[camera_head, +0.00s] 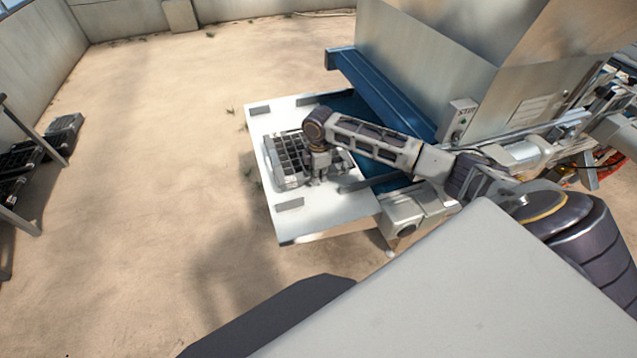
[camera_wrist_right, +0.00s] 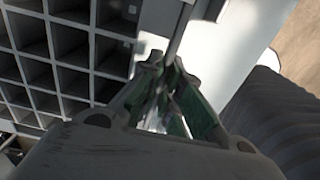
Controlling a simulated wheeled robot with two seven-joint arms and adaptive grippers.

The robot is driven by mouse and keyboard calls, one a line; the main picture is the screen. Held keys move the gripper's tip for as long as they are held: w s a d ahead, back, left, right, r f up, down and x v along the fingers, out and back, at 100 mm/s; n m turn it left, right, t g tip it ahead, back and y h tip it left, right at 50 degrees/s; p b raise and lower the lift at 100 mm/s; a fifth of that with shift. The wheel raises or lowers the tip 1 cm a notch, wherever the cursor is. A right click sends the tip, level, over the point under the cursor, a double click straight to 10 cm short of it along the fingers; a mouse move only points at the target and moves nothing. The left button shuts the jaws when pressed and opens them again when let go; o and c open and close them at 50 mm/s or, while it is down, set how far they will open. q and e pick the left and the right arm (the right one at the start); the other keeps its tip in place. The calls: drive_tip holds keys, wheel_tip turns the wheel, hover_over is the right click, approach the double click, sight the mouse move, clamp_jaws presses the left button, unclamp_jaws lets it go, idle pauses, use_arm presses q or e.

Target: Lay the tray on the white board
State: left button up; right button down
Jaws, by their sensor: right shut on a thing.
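The tray (camera_head: 288,160), a grey grid of square cells, is over the left part of the white board (camera_head: 325,219) in the head view. It looks flat, on or very close to the board; I cannot tell whether it touches. My right gripper (camera_head: 318,178) is at the tray's near right side, shut on its edge. In the right wrist view the fingertips (camera_wrist_right: 168,68) close on a thin edge beside the tray's cells (camera_wrist_right: 68,42), with the white board (camera_wrist_right: 243,42) behind. My arm hides part of the tray. My left gripper is out of view.
Dark pads (camera_head: 290,203) mark the board. A blue beam (camera_head: 385,95) and the metal seeder hopper (camera_head: 430,60) stand behind and right of it. More dark trays (camera_head: 65,128) are at a rack on the far left. The sandy floor between is clear.

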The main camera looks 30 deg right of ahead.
drive_tip(key=shift+f, duration=0.1)
drive_tip(key=shift+f, duration=1.85)
drive_tip(key=c, duration=1.6)
unclamp_jaws()
drive_tip(key=shift+c, duration=0.2)
wheel_tip(320, 180, up, 12)
drive_tip(key=shift+r, duration=0.15)
